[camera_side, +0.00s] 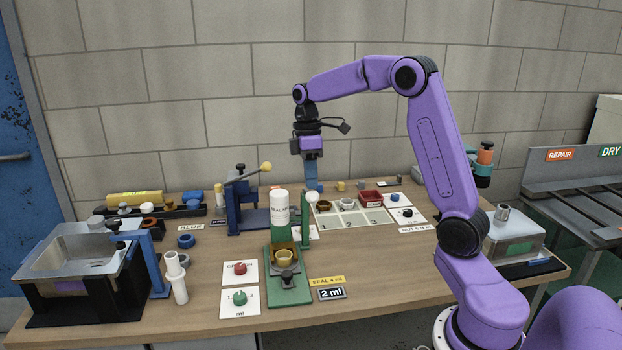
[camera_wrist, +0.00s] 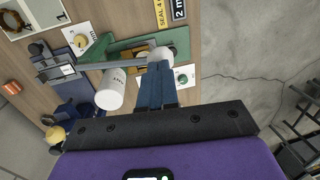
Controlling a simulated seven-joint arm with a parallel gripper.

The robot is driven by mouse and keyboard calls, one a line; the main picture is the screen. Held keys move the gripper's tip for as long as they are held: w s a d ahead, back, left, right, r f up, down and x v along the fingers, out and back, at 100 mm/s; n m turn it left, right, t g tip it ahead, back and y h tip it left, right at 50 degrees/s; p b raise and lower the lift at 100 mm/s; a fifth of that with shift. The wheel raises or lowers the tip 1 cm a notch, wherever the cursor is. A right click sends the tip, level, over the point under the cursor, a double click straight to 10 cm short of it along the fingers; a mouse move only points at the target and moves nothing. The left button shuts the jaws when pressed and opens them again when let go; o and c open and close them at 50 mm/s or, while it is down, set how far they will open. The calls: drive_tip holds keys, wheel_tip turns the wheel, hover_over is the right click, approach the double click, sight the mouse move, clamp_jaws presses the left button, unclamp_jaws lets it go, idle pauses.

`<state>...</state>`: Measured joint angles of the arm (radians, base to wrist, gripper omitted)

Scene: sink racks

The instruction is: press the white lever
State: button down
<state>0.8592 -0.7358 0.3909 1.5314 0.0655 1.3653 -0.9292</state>
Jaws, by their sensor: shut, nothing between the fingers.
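The white lever shows as a white round knob (camera_side: 312,197) beside the white lettered bottle (camera_side: 279,208) on the green stand (camera_side: 290,295). In the wrist view, the white knob (camera_wrist: 161,54) is at the end of a grey bar that runs left past the bottle (camera_wrist: 110,90). My gripper (camera_side: 313,188) points down with its blue fingers together and empty, right above the knob in the side view. In the wrist view, my fingertips (camera_wrist: 159,66) partly overlap the near side of the knob. I cannot tell whether they touch it. A tan cup (camera_side: 284,257) sits under the bottle.
A blue press (camera_side: 250,205) with a yellow-ball handle stands to the left. Red (camera_side: 239,268) and green (camera_side: 239,298) dials lie in front. A tray of cups (camera_side: 350,218) is at the right. A metal basin (camera_side: 85,252) stands far left.

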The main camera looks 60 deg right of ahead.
drive_tip(key=shift+s+a+f, duration=0.1)
drive_tip(key=shift+f, duration=0.15)
idle(0.3)
drive_tip(key=shift+s+a+f+t+h, duration=0.25)
drive_tip(key=shift+f+t+h, duration=0.05)
drive_tip(key=shift+f, duration=0.15)
drive_tip(key=shift+s+a+f+t+h, duration=0.2)
drive_tip(key=shift+f+t+h, duration=0.1)
drive_tip(key=shift+f, duration=0.1)
wheel_tip(320, 180, down, 7)
drive_tip(key=s+a+t+h, duration=0.1)
drive_tip(key=t+h, duration=0.1)
drive_tip(key=shift+s+a, duration=0.15)
drive_tip(key=shift+s, duration=0.1)
drive_tip(key=shift+f, duration=0.2)
drive_tip(key=s+a+v, duration=0.1)
drive_tip(key=a+v, duration=0.1)
drive_tip(key=v, duration=1.2)
drive_tip(key=shift+s+f, duration=0.25)
drive_tip(key=shift+s, duration=0.2)
